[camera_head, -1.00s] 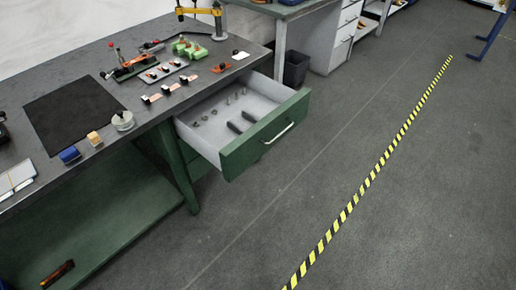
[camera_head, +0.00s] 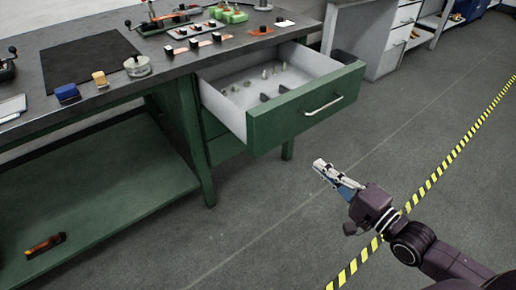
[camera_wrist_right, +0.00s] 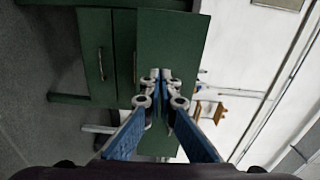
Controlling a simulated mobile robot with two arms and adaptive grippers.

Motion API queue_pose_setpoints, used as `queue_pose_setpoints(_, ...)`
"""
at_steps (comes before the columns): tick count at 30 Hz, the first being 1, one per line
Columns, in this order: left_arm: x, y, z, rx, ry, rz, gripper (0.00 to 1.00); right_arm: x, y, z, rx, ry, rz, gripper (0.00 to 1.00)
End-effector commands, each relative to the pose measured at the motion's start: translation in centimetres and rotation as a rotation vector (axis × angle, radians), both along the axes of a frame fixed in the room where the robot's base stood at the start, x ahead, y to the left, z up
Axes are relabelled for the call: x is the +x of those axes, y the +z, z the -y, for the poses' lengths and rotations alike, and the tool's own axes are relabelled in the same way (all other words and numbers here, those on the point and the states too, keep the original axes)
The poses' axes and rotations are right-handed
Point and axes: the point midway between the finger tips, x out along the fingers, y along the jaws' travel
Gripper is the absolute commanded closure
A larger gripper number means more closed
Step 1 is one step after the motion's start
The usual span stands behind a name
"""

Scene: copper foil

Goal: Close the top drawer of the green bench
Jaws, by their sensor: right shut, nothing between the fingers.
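The top drawer (camera_head: 290,118) of the green bench (camera_head: 196,150) is pulled out, with its green front and silver handle (camera_head: 323,106) facing the aisle. Small metal parts lie inside it. My right gripper (camera_head: 320,165) is shut and empty, below and in front of the drawer front, apart from it in the head view. In the right wrist view the shut fingertips (camera_wrist_right: 161,76) show before a green panel (camera_wrist_right: 170,40), with the view turned sideways. My left gripper is not in view.
A lower green shelf (camera_head: 110,205) carries an orange-and-black tool (camera_head: 45,245). The floor (camera_head: 250,235) beside the bench is clear, with a yellow-black stripe (camera_head: 440,165).

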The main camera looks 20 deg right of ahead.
Motion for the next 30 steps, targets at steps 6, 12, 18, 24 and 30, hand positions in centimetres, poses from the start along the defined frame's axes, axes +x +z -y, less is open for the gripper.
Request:
queue_pose_setpoints(6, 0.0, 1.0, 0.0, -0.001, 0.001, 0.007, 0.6, 0.4, 1.1, -1.2, 0.049, 0.024, 0.01, 1.0)
queue_pose_setpoints(12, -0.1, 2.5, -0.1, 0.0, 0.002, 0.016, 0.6, 2.4, 1.2, -2.0, 0.048, 0.023, 0.014, 1.0)
queue_pose_setpoints(18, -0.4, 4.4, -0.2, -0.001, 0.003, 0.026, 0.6, 4.8, 1.1, -3.0, 0.048, 0.022, 0.012, 1.0)
queue_pose_setpoints(24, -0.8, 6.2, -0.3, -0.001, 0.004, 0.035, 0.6, 7.4, 1.1, -4.0, 0.046, 0.022, 0.012, 1.0)
queue_pose_setpoints(30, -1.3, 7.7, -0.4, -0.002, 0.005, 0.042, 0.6, 10.0, 1.1, -5.1, 0.046, 0.022, 0.011, 1.0)
